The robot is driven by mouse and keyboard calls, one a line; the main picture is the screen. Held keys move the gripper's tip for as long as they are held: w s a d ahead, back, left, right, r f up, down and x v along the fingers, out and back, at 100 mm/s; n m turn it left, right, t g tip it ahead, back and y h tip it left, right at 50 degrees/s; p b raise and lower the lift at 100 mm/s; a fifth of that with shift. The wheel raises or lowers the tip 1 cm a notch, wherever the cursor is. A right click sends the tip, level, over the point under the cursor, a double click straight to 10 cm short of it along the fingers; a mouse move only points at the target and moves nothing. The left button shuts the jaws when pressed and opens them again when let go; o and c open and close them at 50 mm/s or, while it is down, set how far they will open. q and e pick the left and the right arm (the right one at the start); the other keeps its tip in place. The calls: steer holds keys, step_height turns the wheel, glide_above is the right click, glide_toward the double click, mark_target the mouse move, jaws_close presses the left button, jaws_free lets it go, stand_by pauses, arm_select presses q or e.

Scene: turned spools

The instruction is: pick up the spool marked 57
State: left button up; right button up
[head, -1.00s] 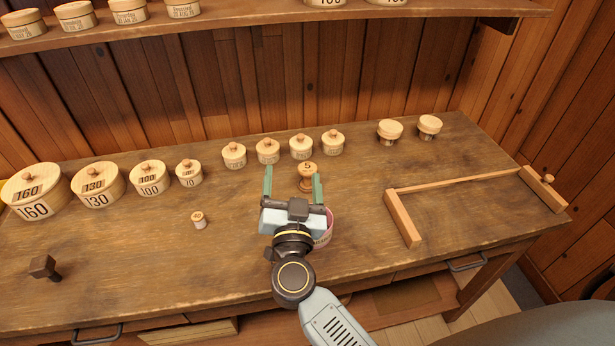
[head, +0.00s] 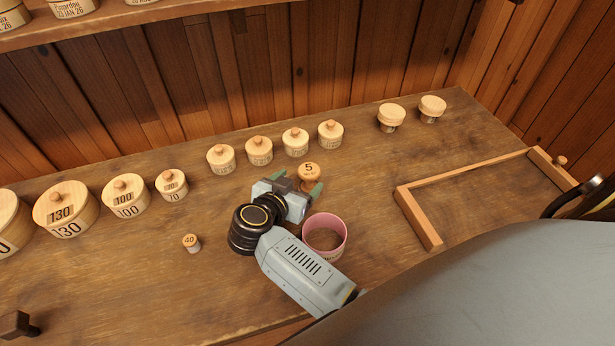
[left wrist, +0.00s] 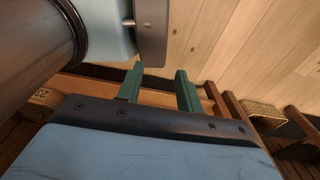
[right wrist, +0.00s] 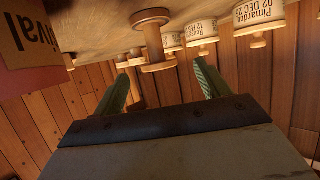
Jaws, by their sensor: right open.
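A turned wooden spool (head: 309,175) stands upright on the bench in the head view. Its top shows a dark 5; I cannot read a second digit. My right gripper (head: 296,182) is low over the bench just in front of it, fingers open and pointed towards it. In the right wrist view the spool (right wrist: 152,42) appears beyond the open fingers (right wrist: 162,75), in line with the gap and not gripped. A smaller spool marked 40 (head: 191,243) stands to the left. My left gripper (left wrist: 158,78) shows only in the left wrist view, fingers apart and empty.
A pink round pot (head: 325,236) stands close beside my right gripper. Several lidded wooden boxes (head: 295,142) line the back. Two wide-topped spools (head: 391,117) stand back right. A wooden frame (head: 418,218) lies at the right. The front left bench is mostly clear.

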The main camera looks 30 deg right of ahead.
mark_target(308, 174)
steer(key=shift+x, duration=0.8)
steer(key=shift+w+d+f, duration=0.15)
steer(key=shift+w+d, duration=0.05)
steer(key=shift+d, duration=0.1)
steer(key=shift+w+d+f, duration=0.1)
steer(key=shift+d, duration=0.1)
steer(key=shift+x, duration=0.85)
steer(key=x, duration=0.2)
steer(key=shift+w+d+f+b, duration=0.1)
steer(key=shift+d+b, duration=0.25)
steer(key=shift+b, duration=0.05)
steer(key=shift+w+d+f, duration=0.15)
steer(key=shift+d, duration=0.1)
arm_select(q)
steer(key=shift+w+f, duration=0.45)
steer(key=shift+w, duration=0.1)
arm_select(e)
steer(key=c, duration=1)
steer(key=shift+c, duration=0.2)
